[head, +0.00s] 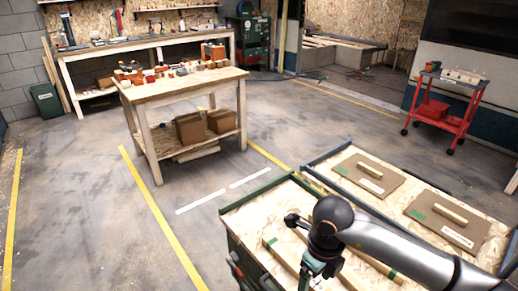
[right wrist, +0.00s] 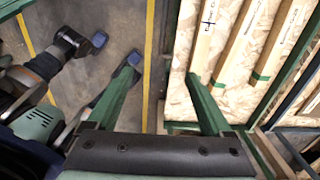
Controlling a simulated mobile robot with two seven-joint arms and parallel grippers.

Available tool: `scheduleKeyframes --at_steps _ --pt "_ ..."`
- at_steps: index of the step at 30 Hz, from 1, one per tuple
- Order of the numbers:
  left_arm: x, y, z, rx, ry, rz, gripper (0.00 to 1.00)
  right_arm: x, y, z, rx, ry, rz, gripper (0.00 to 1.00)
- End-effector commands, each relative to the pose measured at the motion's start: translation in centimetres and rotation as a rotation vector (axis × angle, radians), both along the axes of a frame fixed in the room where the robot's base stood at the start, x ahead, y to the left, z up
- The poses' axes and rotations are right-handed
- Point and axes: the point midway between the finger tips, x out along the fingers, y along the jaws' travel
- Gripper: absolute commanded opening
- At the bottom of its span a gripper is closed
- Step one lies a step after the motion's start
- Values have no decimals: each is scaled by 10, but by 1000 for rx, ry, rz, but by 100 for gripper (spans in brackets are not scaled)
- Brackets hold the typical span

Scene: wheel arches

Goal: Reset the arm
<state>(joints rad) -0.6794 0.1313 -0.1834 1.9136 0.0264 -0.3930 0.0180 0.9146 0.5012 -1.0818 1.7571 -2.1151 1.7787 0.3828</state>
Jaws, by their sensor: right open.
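My right arm comes in from the lower right of the head view, with its dark wrist bent downward. My right gripper (head: 316,268) points down at the near green-edged bench (head: 240,200). In the right wrist view my right gripper (right wrist: 164,76) has its two green fingers wide apart, with nothing between them. Its right finger overlaps the edge of the chipboard top in that view; its left finger shows against the floor. I cannot tell its height above the bench.
Wooden strips with green bands (right wrist: 238,45) lie on the chipboard. Brown panels (head: 368,174) lie on the adjoining bench at right. A wooden table (head: 180,86) with small blocks stands farther back; a red cart (head: 440,108) stands right. The left floor is clear.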

Motion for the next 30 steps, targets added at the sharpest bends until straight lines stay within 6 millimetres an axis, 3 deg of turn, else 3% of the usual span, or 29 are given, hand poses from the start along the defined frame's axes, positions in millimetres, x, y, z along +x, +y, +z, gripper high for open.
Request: scheduleKeyframes --at_steps 1,4,8,12,16,20,23,26,27,30 --pt "0 0 0 0 0 0 0 0 0 0 2 1 0 84" --pt "-3 0 0 1 6 -2 0 -33 49 -13 224 113 30 84" --pt "-1 0 2 1 3 -2 0 -73 108 -6 534 249 21 84" --pt "4 0 7 1 -8 -2 0 -107 171 32 960 422 -89 84" --pt "3 0 9 0 -6 -1 0 -106 201 86 1371 568 -328 84" --pt "2 0 11 0 -5 -1 0 -70 189 121 1722 676 -704 84" --pt "2 0 13 1 -4 -1 0 -34 155 117 1920 730 -1085 84" --pt "1 0 14 0 -2 -2 0 -6 107 81 2021 755 -1532 84" --pt "1 0 14 0 -2 -1 0 -1 85 59 2029 760 -1725 84" --pt "0 0 15 0 -1 -1 0 -7 38 -2 1976 753 -2169 84"
